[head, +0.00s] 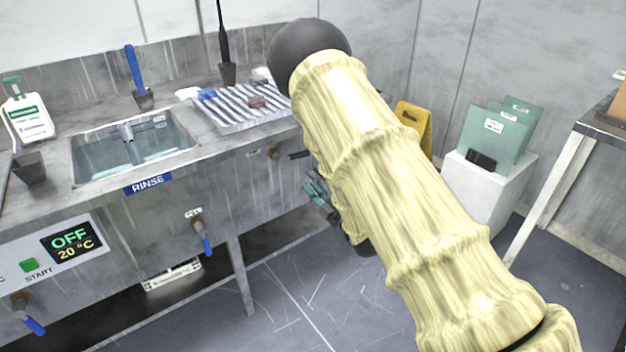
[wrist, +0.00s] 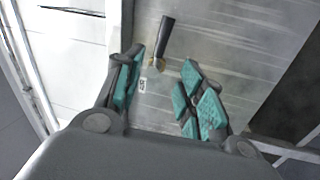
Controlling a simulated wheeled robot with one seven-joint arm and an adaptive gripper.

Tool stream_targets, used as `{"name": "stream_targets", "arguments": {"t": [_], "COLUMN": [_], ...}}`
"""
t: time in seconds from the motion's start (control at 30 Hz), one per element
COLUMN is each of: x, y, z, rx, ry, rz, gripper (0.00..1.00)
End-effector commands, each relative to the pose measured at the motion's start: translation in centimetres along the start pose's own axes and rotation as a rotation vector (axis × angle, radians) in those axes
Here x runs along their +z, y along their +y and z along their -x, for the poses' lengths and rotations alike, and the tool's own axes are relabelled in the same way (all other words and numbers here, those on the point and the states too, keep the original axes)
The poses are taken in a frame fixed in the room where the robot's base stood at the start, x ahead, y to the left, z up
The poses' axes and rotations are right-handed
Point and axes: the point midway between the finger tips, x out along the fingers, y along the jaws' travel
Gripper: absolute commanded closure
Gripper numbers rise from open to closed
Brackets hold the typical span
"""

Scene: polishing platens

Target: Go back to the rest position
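My gripper (wrist: 158,95) is open in the wrist view, with teal pads on both fingers and nothing between them. In the head view its teal fingers (head: 318,193) show in front of the metal bench, partly hidden behind my cream-covered arm. Beyond the fingertips in the wrist view is a tap with a dark lever (wrist: 165,38) on a metal panel, with a small label beside it. I cannot tell the exact gap between the fingers and the panel.
The metal bench has a rinse basin (head: 130,145), a ribbed rack (head: 240,108) and blue-handled taps (head: 203,236). A white bottle (head: 27,115) stands at the left. A white stand (head: 490,192) with green boards and a yellow sign (head: 415,122) are at the right. Floor is open in front.

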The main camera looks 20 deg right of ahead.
Motion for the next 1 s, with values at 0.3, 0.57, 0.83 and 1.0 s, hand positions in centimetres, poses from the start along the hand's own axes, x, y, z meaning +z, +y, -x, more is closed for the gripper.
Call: {"name": "stream_targets", "arguments": {"t": [0.3, 0.57, 0.83, 1.0], "x": [0.3, 1.6, 0.4, -1.9], "y": [-1.3, -10.9, -20.4, -24.3], "z": [0.8, 8.6, 20.9, 29.6], "rx": [-0.037, -0.311, -0.596, -0.744], "ry": [-0.028, -0.272, -0.632, -0.89], "rz": [-0.039, -0.35, -0.714, -0.913], "gripper": [0.61, 0.61, 0.61, 0.61]}}
